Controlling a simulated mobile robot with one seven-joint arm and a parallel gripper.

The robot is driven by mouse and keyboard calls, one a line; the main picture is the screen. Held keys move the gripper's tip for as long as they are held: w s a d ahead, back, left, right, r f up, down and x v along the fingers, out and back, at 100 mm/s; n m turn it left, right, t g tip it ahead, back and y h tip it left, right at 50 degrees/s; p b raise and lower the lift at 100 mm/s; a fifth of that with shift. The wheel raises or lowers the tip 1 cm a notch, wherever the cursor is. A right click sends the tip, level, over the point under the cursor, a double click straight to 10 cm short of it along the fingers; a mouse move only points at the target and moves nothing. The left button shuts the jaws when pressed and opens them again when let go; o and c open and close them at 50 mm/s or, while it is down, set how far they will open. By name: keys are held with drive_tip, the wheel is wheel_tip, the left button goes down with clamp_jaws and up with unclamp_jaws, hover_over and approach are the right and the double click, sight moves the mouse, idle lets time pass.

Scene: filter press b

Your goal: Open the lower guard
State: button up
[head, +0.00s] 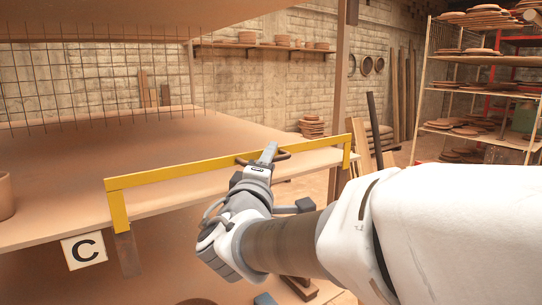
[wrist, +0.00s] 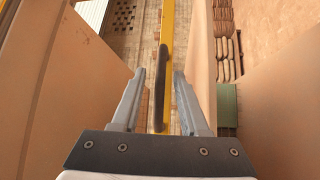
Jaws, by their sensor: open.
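The lower guard appears to be the yellow bar frame (head: 175,171) along the front edge of a shelf in the head view, with a short leg down at each end. A dark handle (head: 284,155) sits on its bar right of the middle. My gripper (head: 269,150) is at this handle and covers part of it. In the wrist view the dark handle (wrist: 161,90) lies lengthwise between my open fingers (wrist: 157,78), with visible gaps on both sides. The yellow bar (wrist: 167,25) runs behind it. I cannot tell how deep the handle sits between the fingers.
A wire mesh (head: 110,80) stands above the shelf (head: 230,140). A "C" sign (head: 84,250) hangs under the left front edge. A brown post (head: 341,90) stands near the guard's right end. A pot (head: 5,195) is at far left, a loaded rack (head: 480,95) at right.

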drive_tip(key=shift+w, duration=0.3)
clamp_jaws()
idle(1.3)
